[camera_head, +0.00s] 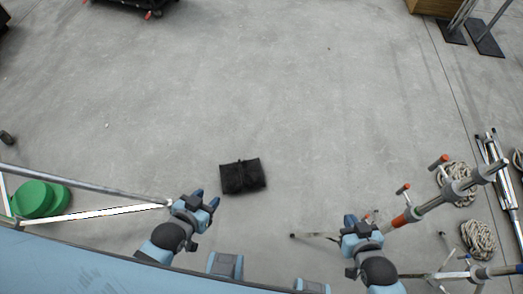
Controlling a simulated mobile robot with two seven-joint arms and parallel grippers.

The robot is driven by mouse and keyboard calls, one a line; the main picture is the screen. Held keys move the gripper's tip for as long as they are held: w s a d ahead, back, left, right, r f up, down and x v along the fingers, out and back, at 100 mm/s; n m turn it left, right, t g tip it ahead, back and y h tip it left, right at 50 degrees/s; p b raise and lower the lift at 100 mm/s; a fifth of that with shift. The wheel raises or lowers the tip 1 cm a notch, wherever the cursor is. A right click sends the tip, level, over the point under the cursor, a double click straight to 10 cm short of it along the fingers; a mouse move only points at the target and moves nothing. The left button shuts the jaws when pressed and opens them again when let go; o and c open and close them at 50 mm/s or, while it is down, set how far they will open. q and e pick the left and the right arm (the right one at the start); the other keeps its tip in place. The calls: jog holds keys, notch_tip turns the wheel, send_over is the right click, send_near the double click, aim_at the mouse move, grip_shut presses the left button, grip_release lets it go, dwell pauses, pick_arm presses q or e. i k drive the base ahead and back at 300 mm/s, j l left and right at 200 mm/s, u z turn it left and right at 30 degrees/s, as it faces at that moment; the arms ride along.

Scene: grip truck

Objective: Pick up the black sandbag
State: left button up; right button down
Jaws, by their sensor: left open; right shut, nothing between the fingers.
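The black sandbag (243,177) lies flat on the grey concrete floor, just below the middle of the head view. It has two halves with a seam between them. My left gripper (208,200) is open and empty, to the left of and a little below the sandbag in the picture, apart from it. My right gripper (358,221) is shut with nothing visible in it, well to the right of and below the sandbag.
Metal stands with orange-red knobs (405,217) and coiled ropes (478,239) are at the right. Green round objects (40,198) and metal poles (90,184) are at the left. A dark cart (137,3) is at the top. The floor beyond the sandbag is clear.

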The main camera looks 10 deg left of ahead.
aim_at(234, 175)
jog(key=u, duration=4.9)
jog(key=z, duration=2.65)
jog(key=i+l+z, duration=0.15)
jog(key=z, duration=0.25)
jog(key=i+z, duration=0.4)
